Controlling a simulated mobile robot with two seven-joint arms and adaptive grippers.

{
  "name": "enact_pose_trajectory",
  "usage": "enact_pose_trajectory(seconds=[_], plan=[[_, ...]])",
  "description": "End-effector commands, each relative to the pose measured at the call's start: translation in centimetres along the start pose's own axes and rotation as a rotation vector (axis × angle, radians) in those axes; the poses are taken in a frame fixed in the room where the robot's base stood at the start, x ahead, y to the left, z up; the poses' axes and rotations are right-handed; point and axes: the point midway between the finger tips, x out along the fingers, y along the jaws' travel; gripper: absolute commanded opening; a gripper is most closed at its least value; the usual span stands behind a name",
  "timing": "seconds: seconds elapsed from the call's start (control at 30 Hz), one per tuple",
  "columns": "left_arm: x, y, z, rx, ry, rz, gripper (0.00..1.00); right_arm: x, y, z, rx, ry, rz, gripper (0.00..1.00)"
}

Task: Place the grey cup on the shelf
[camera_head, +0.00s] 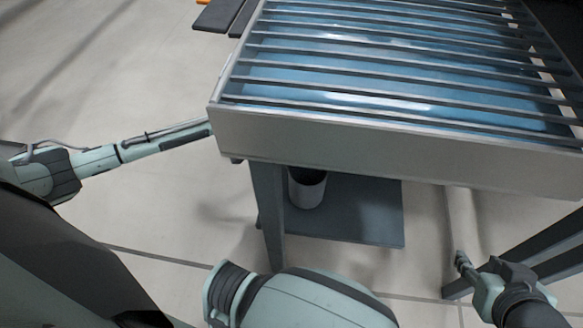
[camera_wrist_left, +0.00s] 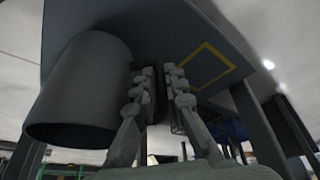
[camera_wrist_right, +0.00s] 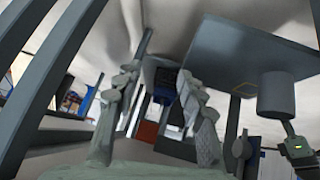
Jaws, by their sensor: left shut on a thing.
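The grey cup (camera_head: 306,187) stands on the dark low shelf (camera_head: 365,215) under the conveyor, partly behind a leg in the head view. In the left wrist view, where things look upside down, the cup (camera_wrist_left: 82,88) rests against the shelf (camera_wrist_left: 210,25). My left gripper (camera_wrist_left: 162,85) is right beside it, shut on a dark part at the cup's side; the exact grip is hard to see. The right wrist view shows the cup (camera_wrist_right: 277,92) and my left gripper (camera_wrist_right: 297,148) by its rim. My right gripper (camera_head: 462,264) is open and empty, apart from the shelf.
The conveyor (camera_head: 350,140), with dark bars over a blue surface, stands above the shelf. Its legs (camera_head: 268,210) frame the space below. A yellow outlined square (camera_wrist_left: 203,66) marks the shelf next to the cup. The floor (camera_head: 90,60) at the left is clear.

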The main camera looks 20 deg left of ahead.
Motion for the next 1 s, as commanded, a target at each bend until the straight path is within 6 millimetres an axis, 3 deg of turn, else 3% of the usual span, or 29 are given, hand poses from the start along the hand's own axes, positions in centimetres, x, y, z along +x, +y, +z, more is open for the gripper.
enact_pose_trajectory(seconds=[0.17,0.3,0.43,0.83,0.87,1.0], plan=[[0.5,1.6,-1.4,0.002,0.004,0.003,0.00,0.1,-0.1,-0.2,0.000,0.011,-0.002,0.40],[2.6,1.2,-0.2,0.000,-0.001,-0.001,0.00,0.1,-1.7,-3.1,0.002,0.143,-0.035,0.40],[3.5,1.2,0.2,0.001,0.001,0.000,0.00,0.0,-2.3,-4.6,0.004,0.209,-0.049,0.40],[3.8,1.2,0.4,0.000,0.001,0.000,0.00,-0.1,-2.4,-4.9,0.004,0.222,-0.052,0.40],[3.9,1.2,0.5,0.000,0.000,0.000,0.12,-0.1,-2.4,-4.9,0.004,0.222,-0.052,0.40],[3.9,1.2,0.5,0.001,0.000,0.000,0.30,-0.1,-2.4,-4.9,0.004,0.221,-0.052,0.40]])
